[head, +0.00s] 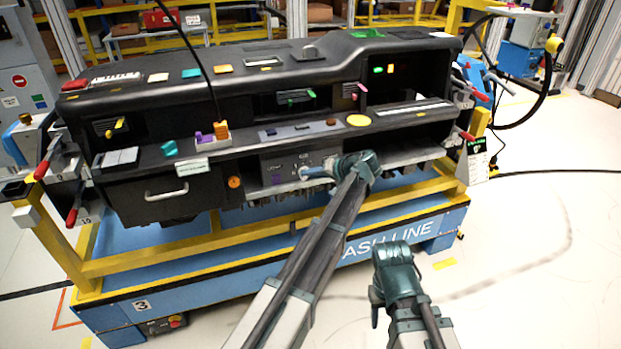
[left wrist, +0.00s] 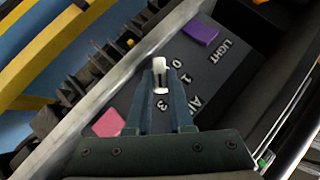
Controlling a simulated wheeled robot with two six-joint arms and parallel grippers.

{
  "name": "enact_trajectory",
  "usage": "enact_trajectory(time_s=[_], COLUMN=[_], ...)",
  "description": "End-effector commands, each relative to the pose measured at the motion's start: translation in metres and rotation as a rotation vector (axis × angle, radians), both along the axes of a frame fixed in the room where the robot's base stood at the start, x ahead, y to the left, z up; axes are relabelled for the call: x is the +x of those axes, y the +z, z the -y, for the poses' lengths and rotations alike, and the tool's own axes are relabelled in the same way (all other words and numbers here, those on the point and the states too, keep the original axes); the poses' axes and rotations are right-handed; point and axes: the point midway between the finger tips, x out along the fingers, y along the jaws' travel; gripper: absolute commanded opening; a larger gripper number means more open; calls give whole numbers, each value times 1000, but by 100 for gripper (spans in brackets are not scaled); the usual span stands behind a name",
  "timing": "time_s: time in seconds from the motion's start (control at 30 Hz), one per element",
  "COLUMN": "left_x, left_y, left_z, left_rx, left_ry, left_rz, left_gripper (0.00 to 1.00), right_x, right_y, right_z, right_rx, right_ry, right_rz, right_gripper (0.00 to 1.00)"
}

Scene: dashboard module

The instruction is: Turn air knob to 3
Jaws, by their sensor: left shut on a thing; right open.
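The air knob (left wrist: 159,68) is a small white piece between my left gripper's fingertips in the left wrist view. My left gripper (left wrist: 161,80) is shut on it, on the dashboard's lower control panel (left wrist: 215,75). Printed marks 0, 1 and 3 and part of the word AIR show around the fingers. A 2 is not readable, and which mark the knob points at I cannot tell. In the head view my left gripper (head: 303,172) reaches the panel, and the knob is too small to make out. My right gripper (head: 375,308) is open, apart from the dashboard at the lower right.
A purple tile (left wrist: 200,30) beside the word LIGHT and a pink tile (left wrist: 108,123) lie near the knob. The black dashboard (head: 235,90) stands on a blue and yellow cart (head: 200,262). A drawer with a silver handle (head: 166,193) is left.

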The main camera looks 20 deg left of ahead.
Motion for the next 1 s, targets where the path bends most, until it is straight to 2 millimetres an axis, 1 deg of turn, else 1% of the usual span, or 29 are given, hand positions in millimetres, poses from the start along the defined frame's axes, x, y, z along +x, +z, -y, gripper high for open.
enact_trajectory(time_s=[0.03,0.13,0.63,0.67,0.8,0.83,1.0], left_x=[-2,-2,-3,-3,-2,-2,-1], left_y=[-4,-3,-2,-2,-2,-2,-1], left_z=[1,1,1,1,1,1,1], left_rx=[3,18,32,32,34,34,36], left_ry=[5,5,5,5,4,3,3], left_rz=[-12,-23,-33,-33,-32,-31,-30], left_gripper=[0,0,0,22,47,50,50], right_x=[0,0,0,0,0,0,0], right_y=[-4,-5,-6,-6,-6,-5,-5], right_z=[0,0,0,0,0,0,0], right_rx=[0,0,0,0,0,0,0], right_ry=[0,0,0,0,0,0,0], right_rz=[0,0,0,0,0,0,0], right_gripper=[50,50,50,50,50,50,50])
